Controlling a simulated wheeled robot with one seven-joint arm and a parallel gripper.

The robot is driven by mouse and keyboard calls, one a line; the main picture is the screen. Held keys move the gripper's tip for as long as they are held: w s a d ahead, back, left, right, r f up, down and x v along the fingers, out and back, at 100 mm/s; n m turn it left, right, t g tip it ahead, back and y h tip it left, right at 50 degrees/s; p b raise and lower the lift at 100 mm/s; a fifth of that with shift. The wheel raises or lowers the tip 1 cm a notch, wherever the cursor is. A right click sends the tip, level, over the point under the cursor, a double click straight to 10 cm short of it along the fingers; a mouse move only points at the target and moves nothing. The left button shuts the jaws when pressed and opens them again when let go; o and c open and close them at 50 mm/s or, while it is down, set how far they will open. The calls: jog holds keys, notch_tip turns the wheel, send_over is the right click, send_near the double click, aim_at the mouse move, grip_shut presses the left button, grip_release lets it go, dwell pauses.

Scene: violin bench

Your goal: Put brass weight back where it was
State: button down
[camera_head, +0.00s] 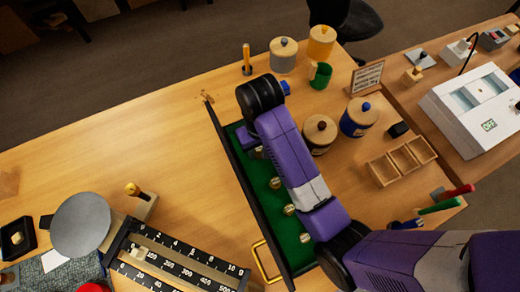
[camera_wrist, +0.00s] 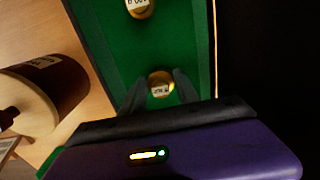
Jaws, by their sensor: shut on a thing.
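My gripper (camera_wrist: 160,92) is shut on a brass weight (camera_wrist: 161,80) with a small white label, seen between the two dark fingers in the wrist view. The held weight is over the green lining of a long dark-edged tray (camera_wrist: 110,58), near one end. I cannot tell whether it touches the lining. Another brass weight (camera_wrist: 139,7) stands farther along the tray. In the head view the tray (camera_head: 228,165) runs under my arm, with brass weights in a row, including one in the middle (camera_head: 275,183) and one nearer (camera_head: 289,210). My arm mostly hides the gripper there.
A dark-bodied, wooden-lidded jar (camera_head: 318,140) stands right of the tray, close to my arm; a blue jar (camera_head: 358,120) is beyond it. A scale (camera_head: 170,262) with a round grey pan stands at lower left.

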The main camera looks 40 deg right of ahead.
aim_at(260, 150)
jog(key=c, duration=0.9)
grip_release()
jog(key=shift+f, duration=0.1)
notch_tip(260, 150, up, 8)
jog(key=p, duration=0.7)
jog(key=shift+f, duration=0.1)
